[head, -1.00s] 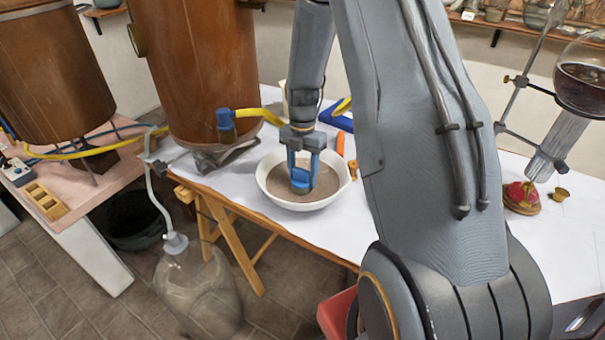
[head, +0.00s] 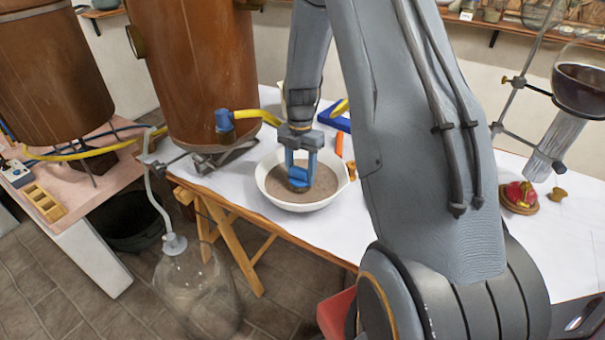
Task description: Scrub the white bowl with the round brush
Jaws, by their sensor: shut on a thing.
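The white bowl (head: 268,195) stands on the white-covered table. Its inside looks brown, and I cannot tell whether that is dirt or liquid. My gripper (head: 300,170) points down into the bowl, its blue fingers below the rim. It is shut on a blue thing (head: 299,185) low in the bowl, which I take to be the round brush. The brush is mostly hidden by the fingers, and I cannot tell for sure whether it touches the bowl's bottom.
A large copper vessel (head: 193,75) with a yellow hose (head: 258,115) stands left of the bowl. An orange item (head: 339,143) and a blue tray (head: 336,122) lie behind. Glassware on a stand (head: 583,90) is at right. A glass jug (head: 195,285) stands on the floor.

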